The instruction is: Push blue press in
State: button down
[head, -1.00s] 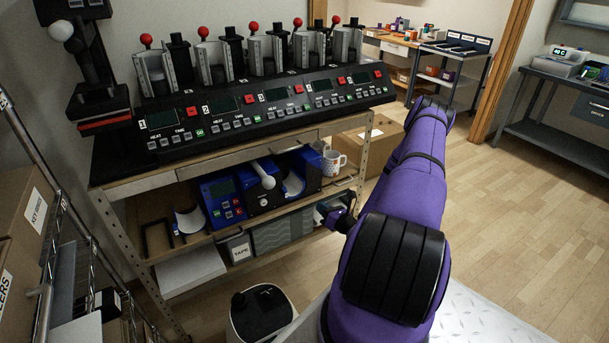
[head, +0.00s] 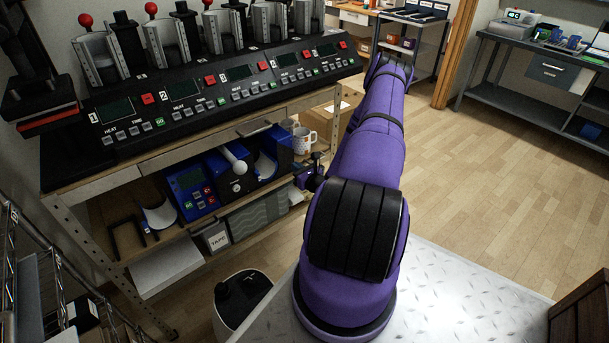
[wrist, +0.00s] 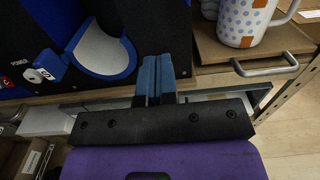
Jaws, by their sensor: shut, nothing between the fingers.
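The blue press (head: 222,183) sits on the middle shelf, with a blue control box, a white ball-ended lever and a curved cradle at its right end. In the wrist view the press's dark front panel (wrist: 28,50) with "POWER" lettering and the blue-rimmed cradle (wrist: 103,52) fill the upper left. My gripper (wrist: 155,66) is shut and empty, its blue fingers together, pointing at the lower right corner of the press. I cannot tell whether the tips touch it. In the head view my gripper (head: 315,172) is at the shelf's right end, partly hidden by my arm.
A dotted mug (head: 304,140) stands right of the press; in the wrist view it is on a wooden board beside a metal handle (wrist: 265,68). A row of controls (head: 225,92) overhangs the shelf. A lower shelf holds a TAPE box (head: 216,238). Floor to the right is clear.

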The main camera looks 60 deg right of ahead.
aim_at(285, 158)
jog(key=shift+x, duration=2.35)
jog(key=shift+w, duration=0.1)
